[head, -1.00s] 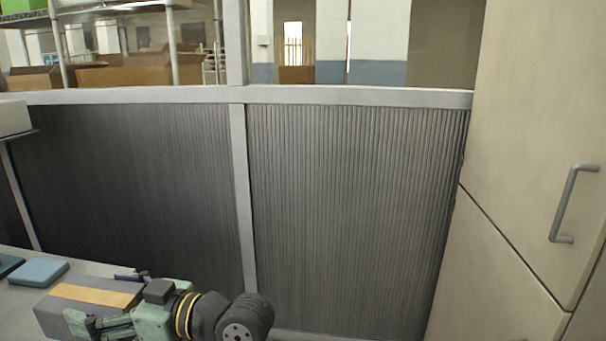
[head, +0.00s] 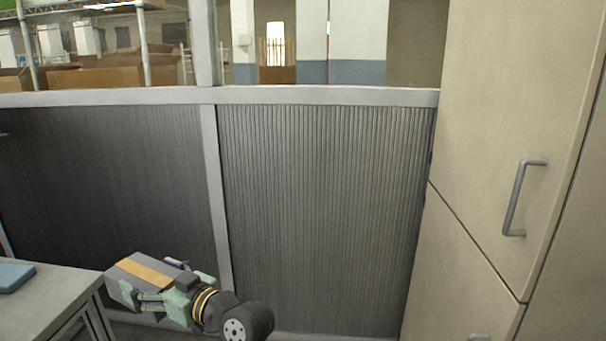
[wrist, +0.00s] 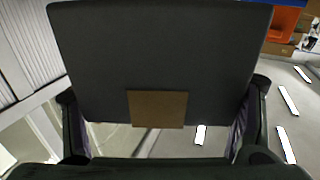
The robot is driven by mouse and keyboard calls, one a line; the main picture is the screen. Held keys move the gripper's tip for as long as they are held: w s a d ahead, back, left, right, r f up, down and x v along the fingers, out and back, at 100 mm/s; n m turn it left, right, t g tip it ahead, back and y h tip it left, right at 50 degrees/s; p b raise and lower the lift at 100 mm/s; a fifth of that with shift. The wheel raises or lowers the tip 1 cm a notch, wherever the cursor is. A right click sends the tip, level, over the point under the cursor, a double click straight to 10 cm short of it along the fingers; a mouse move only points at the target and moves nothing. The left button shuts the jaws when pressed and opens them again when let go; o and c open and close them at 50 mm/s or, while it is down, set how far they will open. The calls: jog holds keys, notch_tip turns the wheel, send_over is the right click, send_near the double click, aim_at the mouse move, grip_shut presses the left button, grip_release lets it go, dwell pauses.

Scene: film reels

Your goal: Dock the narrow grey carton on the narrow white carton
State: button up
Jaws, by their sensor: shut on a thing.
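A grey carton (head: 128,283) with a tan tape strip along its top is held in my gripper (head: 165,292) at the lower left of the head view. My gripper is shut on the carton, with a finger on each side. The carton is in the air to the right of a table's edge. In the wrist view the grey carton (wrist: 160,50) fills the upper middle, with a tan patch on its near face, between my fingers. No white carton shows in the head view or the wrist view.
A grey table (head: 50,300) with a flat blue item (head: 14,276) stands at the lower left. A dark ribbed partition (head: 320,210) runs behind. A tall beige cabinet (head: 500,130) with a handle (head: 520,198) stands at right. Open floor (wrist: 225,145) shows in the wrist view.

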jog(key=w+d+f+m+t+h, duration=0.1)
jog(key=w+d+f, duration=0.1)
jog(key=w+f, duration=0.1)
jog(key=w+d+f+m+t+h, duration=0.1)
jog(key=w+d+f+t, duration=0.1)
jog(key=w+f, duration=0.1)
jog(key=w+d+f+m+t+h, duration=0.2)
jog(key=w+f, duration=0.1)
jog(key=f, duration=0.1)
jog(key=shift+w+d+f, duration=0.3)
jog(key=shift+f, duration=0.05)
jog(key=w+d+f+m+t+h, duration=0.2)
jog(key=d+f+h, duration=0.1)
jog(key=d+f, duration=0.3)
jog(key=w+d+f+m+t+h, duration=0.2)
jog(key=d+f+m+h, duration=0.15)
jog(key=f, duration=0.45)
jog(key=s+d+f+m+h, duration=0.1)
jog(key=s+d+f+h, duration=0.1)
jog(key=d+f, duration=0.3)
jog(key=s+d+f+m+h, duration=0.1)
jog(key=s+d+f, duration=0.3)
jog(key=f, duration=0.4)
jog(key=s+d+f+m+t+h, duration=0.1)
jog(key=s+d+f+h, duration=0.1)
jog(key=d+f, duration=0.4)
jog(key=shift+s+f+h, duration=0.35)
jog(key=shift+s+f, duration=0.3)
jog(key=shift+f, duration=0.1)
